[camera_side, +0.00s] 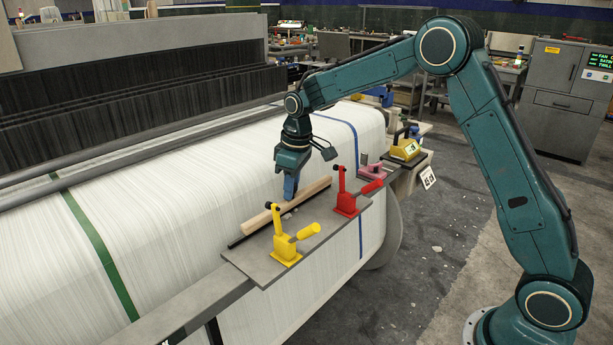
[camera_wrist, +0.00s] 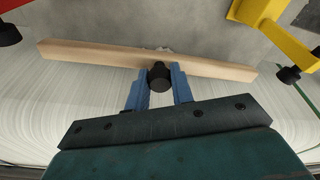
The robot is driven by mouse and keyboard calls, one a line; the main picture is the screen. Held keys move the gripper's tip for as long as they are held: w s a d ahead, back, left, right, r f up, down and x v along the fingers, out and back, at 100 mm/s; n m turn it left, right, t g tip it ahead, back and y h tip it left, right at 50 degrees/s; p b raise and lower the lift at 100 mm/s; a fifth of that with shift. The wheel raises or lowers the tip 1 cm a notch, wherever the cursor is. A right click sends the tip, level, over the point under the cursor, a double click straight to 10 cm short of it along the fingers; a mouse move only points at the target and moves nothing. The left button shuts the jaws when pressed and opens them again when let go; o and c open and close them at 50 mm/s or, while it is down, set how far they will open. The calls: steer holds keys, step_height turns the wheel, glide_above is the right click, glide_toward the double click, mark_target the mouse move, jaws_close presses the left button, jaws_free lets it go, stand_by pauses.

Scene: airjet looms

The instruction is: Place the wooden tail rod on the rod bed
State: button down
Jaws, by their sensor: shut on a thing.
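The wooden tail rod (camera_side: 313,190) is a long pale bar along the loom-side edge of the grey plate (camera_side: 254,262). It also crosses the wrist view (camera_wrist: 90,53). My gripper (camera_side: 289,196) points down at the rod's middle. In the wrist view its blue fingers (camera_wrist: 159,75) stand either side of a dark round knob (camera_wrist: 160,80), which seems to be on the rod. The gripper is shut on it. A thin dark strip (camera_side: 247,238), perhaps the rod bed, shows beside the rod's near end. I cannot tell whether the rod touches it.
A yellow toggle clamp (camera_side: 285,246) and a red toggle clamp (camera_side: 346,203) stand upright on the plate beside the rod. A pink block (camera_side: 371,172) and a yellow device (camera_side: 405,150) lie farther back. White warp (camera_side: 180,225) fills the left side.

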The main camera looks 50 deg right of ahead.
steer(key=shift+f, duration=1.6)
steer(key=shift+f, duration=0.2)
steer(key=c, duration=1.2)
jaws_free()
steer(key=shift+r, duration=0.15)
step_height(320, 180, up, 12)
steer(key=s, duration=0.1)
steer(key=shift+s+d, duration=0.2)
steer(key=shift+d, duration=0.1)
